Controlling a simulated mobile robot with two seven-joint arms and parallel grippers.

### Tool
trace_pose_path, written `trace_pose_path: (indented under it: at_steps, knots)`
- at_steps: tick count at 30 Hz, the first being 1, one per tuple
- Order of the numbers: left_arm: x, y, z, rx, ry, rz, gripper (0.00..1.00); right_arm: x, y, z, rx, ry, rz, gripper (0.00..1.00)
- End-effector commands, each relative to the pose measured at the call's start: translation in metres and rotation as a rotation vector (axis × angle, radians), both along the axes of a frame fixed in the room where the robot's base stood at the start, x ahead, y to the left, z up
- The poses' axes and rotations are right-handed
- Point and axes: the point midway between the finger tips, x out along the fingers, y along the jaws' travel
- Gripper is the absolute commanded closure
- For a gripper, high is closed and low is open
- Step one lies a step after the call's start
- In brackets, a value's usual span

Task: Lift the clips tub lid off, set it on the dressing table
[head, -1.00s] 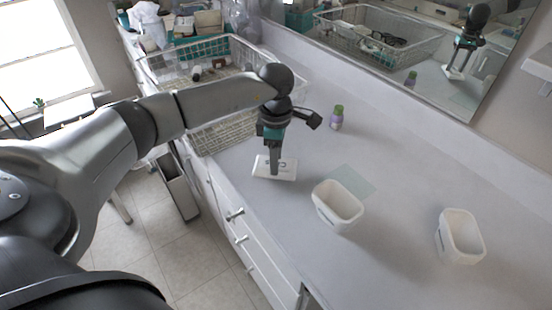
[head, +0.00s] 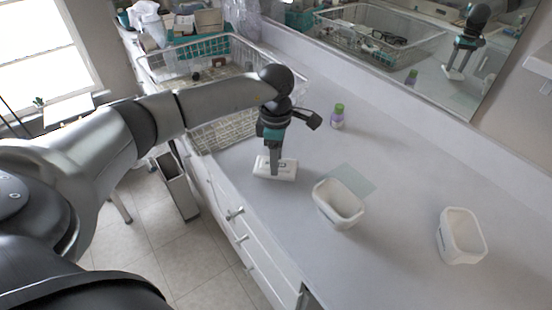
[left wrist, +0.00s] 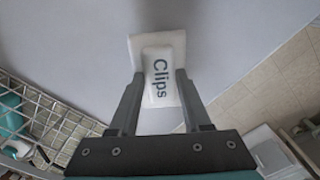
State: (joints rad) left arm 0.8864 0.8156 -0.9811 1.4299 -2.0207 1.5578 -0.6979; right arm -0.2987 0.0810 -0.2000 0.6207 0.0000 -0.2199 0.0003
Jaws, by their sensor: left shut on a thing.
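The white clips tub lid (head: 262,169) is at the left front part of the dressing table (head: 235,190), clear of the tubs. In the left wrist view the lid (left wrist: 137,50) shows a raised grip lettered "Clips". My left gripper (head: 275,172) points down and is shut on the lid's raised grip; its fingers (left wrist: 155,90) lie on both sides of the grip. Whether the lid touches the tabletop I cannot tell. An open white tub (head: 338,205) stands to the right of the lid, and another open white tub (head: 461,237) stands farther right. My right gripper is not in view.
A green-capped purple bottle (head: 338,118) stands near the mirror (head: 440,50). A flat pale green sheet (head: 352,180) lies behind the nearer tub. A wire basket (head: 215,50) stands at the back left. The tabletop between the tubs is clear.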

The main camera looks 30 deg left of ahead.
Motion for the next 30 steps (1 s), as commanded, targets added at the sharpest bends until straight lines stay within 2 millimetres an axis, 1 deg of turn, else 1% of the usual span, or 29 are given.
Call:
trace_pose_path:
  at_steps: [16, 22, 23, 30]
  knots:
    - [0.0, -0.0002, -0.0072, 0.0, 0.0, 0.0, 1.0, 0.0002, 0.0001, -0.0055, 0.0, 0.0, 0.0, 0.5]
    - [0.0, -0.0002, -0.0065, 0.0, 0.0, 0.0, 1.0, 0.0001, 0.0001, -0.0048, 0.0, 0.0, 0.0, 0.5]
    - [0.0, -0.0002, -0.0065, 0.0, 0.0, 0.0, 0.48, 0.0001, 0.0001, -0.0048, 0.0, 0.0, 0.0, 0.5]
    - [0.0001, -0.0002, -0.0065, 0.0, 0.0, 0.0, 0.21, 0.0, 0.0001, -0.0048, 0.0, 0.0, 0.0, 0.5]
